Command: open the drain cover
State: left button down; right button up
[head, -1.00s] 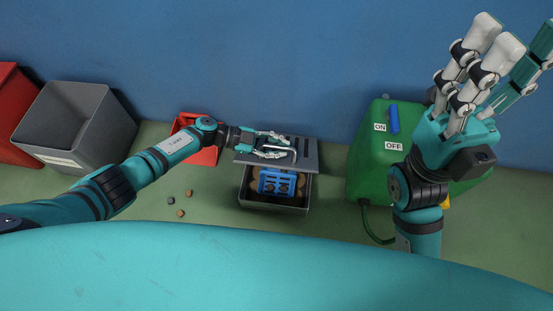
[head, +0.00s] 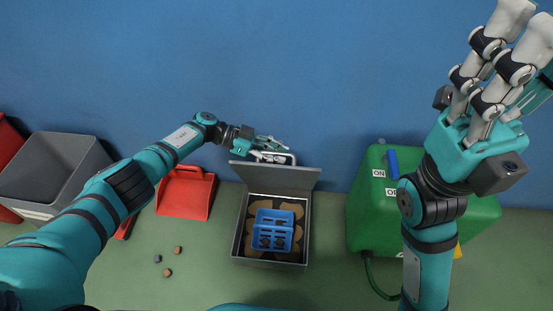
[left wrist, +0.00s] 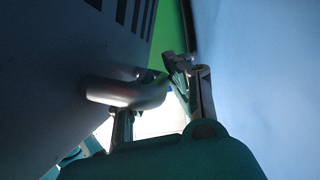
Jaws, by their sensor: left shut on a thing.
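The grey drain cover (head: 275,177) is tilted up against the blue wall at the back of the square drain box (head: 240,228). My left gripper (head: 272,150) is shut on the cover's light handle (head: 292,158) at the top edge. In the left wrist view, the slotted cover (left wrist: 50,65) fills the left side and the handle (left wrist: 128,92) runs between my left fingers (left wrist: 160,105). A blue basket (head: 272,228) sits inside the uncovered box, with brown matter around it. My right gripper (head: 515,55) is raised at the right, fingers spread and empty.
A green box (head: 440,225) with ON and OFF labels and a blue lever (head: 392,162) stands right of the drain. A red dustpan (head: 185,195) and a grey bin (head: 45,170) are at left. Several small lumps (head: 168,272) lie on the floor.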

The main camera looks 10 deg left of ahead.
pick_arm(q)
jog(key=shift+a+f, duration=0.1)
jog(key=shift+f, duration=0.05)
jog(key=c, duration=1.3)
grip_release()
jog(key=v, duration=1.2)
